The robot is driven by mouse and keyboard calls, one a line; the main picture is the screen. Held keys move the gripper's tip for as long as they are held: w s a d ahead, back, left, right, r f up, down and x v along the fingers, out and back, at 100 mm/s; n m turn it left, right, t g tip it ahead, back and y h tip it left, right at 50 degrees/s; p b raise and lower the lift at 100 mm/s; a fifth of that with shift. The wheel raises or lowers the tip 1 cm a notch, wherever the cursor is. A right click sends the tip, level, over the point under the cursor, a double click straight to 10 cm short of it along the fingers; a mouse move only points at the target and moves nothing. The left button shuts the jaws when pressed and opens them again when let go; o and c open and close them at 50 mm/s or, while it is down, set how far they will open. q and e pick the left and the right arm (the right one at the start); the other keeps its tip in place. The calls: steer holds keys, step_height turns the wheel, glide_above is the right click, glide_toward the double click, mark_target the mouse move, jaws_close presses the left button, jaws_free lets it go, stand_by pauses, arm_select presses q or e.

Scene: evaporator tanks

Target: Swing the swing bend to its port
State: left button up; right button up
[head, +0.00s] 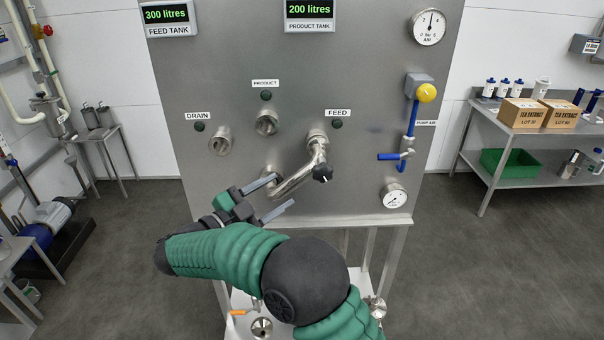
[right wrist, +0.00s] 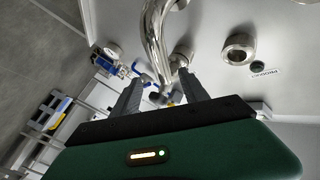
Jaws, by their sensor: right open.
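The swing bend (head: 292,181) is a shiny curved steel pipe on the grey panel. The PRODUCT port (head: 266,123) and DRAIN port (head: 220,142) show bare round fittings. My right gripper (head: 273,196) is open and empty at the bend's lower left, its fingers pointing right. In the right wrist view the bend (right wrist: 153,35) runs down between and beyond the open fingers (right wrist: 161,78); I cannot tell whether they touch it. My left gripper is not in view.
A blue valve handle (head: 388,156) and a gauge (head: 394,196) sit on the panel's right. A steel shelf (head: 476,115) with cartons stands further right. Grey floor is open on both sides.

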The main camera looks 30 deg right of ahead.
mark_target(307, 174)
steer(key=x, duration=1)
steer(key=shift+w+d+f, duration=0.1)
steer(key=shift+w+d, duration=0.15)
steer(key=shift+d, duration=0.05)
steer(key=shift+w+d+f, duration=0.1)
steer(key=shift+d, duration=0.1)
steer(key=shift+a, duration=0.15)
steer(key=c, duration=0.3)
jaws_close()
